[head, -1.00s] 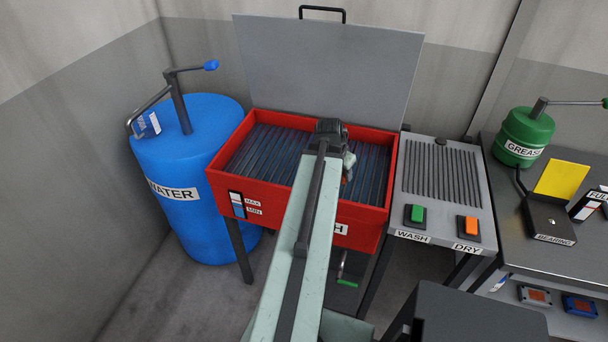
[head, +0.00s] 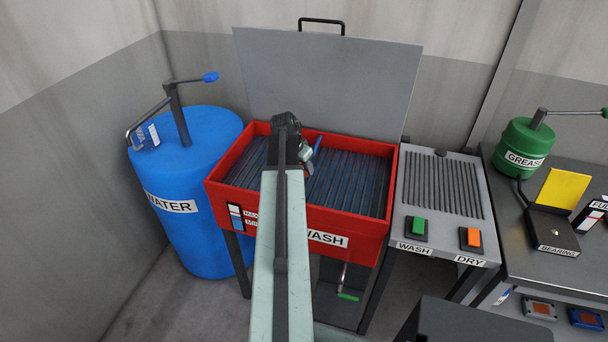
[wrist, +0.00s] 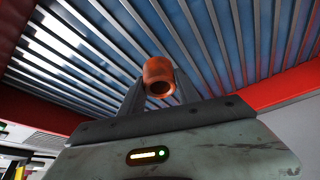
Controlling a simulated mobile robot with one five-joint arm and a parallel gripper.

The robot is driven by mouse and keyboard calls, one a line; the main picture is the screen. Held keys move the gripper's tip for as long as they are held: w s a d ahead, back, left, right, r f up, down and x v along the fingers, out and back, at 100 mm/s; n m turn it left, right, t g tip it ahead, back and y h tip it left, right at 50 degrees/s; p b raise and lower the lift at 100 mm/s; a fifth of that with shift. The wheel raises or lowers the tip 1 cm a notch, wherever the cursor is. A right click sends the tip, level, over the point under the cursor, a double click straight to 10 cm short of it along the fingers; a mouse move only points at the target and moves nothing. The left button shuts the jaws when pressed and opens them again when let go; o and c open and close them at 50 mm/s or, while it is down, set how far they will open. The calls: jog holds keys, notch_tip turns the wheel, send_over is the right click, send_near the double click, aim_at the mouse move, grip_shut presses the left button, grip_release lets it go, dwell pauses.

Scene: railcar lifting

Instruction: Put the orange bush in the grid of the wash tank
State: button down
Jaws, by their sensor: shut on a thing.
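The red wash tank (head: 352,222) stands in the middle of the head view with its grey lid (head: 330,75) raised. Its grid (head: 350,178) of dark parallel bars shows inside the rim, and fills the top of the wrist view (wrist: 215,45). The orange bush (wrist: 158,78) is a short hollow cylinder held in my gripper (wrist: 160,95), with its open end facing the wrist camera. My gripper is shut on it over the grid. In the head view my gripper (head: 308,162) is over the left-centre of the tank, and the bush is mostly hidden. The gap between bush and bars cannot be told.
A blue water barrel (head: 190,235) with a lever pump stands left of the tank. On the right is a grey panel with a green wash button (head: 418,227) and an orange dry button (head: 471,238). A green grease pot (head: 524,145) stands farther right.

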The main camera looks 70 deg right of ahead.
notch_tip(320, 180, down, 4)
jog(key=shift+s+r+b, duration=0.1)
jog(key=shift+b, duration=1.15)
jog(key=shift+r, duration=0.2)
jog(key=shift+f, duration=0.2)
jog(key=c, duration=0.9)
grip_release()
